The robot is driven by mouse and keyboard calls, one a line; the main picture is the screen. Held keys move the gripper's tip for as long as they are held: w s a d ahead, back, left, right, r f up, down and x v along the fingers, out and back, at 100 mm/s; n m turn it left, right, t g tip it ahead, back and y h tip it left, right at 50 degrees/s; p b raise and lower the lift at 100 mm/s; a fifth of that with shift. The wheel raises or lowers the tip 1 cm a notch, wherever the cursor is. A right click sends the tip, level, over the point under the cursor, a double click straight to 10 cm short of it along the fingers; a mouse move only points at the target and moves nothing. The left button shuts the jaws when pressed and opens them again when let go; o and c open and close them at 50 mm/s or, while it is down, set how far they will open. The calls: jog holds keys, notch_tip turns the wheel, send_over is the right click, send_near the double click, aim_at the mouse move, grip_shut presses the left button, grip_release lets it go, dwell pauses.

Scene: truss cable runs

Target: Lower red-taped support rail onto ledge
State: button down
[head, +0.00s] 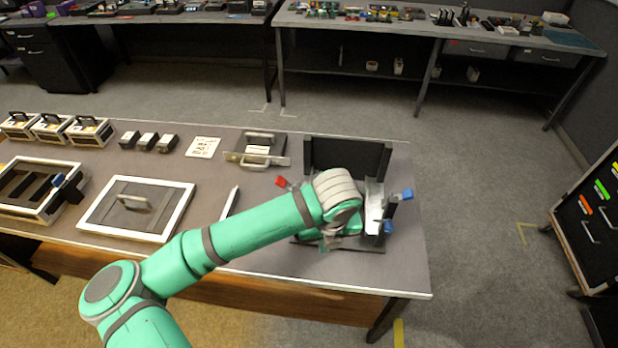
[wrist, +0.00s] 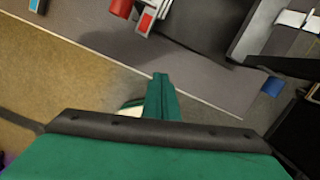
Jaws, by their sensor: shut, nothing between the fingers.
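A red-taped end (head: 282,182), probably of the support rail, shows in the head view at the left of the dark fixture, just above my forearm. The rest of that rail is hidden behind my arm. In the wrist view a red-marked piece (wrist: 145,22) with pale and dark parts lies near the top middle; I cannot tell if it is the same end. My gripper (wrist: 160,80) is shut and empty, its teal fingers apart from the red piece. In the head view my wrist covers the front of the fixture, and the fingertips are hard to make out. The ledge cannot be told apart.
The fixture has a dark back panel (head: 346,158), a white part (head: 374,205) and blue-marked ends (head: 388,227) on the right. A framed panel (head: 137,209) and a handled plate (head: 258,150) lie to the left. The table (head: 410,265) is bare at its front right corner.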

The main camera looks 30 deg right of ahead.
jog(key=w+d, duration=0.2)
jog(key=w, duration=0.5)
jog(key=w+d, duration=0.3)
jog(key=w, duration=0.4)
jog(key=w+d+f, duration=0.1)
jog(key=w+d, duration=0.2)
jog(key=w, duration=0.5)
jog(key=shift+a+f, duration=0.1)
jog(key=shift+f, duration=0.25)
jog(key=shift+s+f, duration=0.2)
jog(key=shift+s, duration=0.05)
jog(key=shift+s+a, duration=0.15)
jog(key=shift+s, duration=0.25)
jog(key=shift+r, duration=0.8)
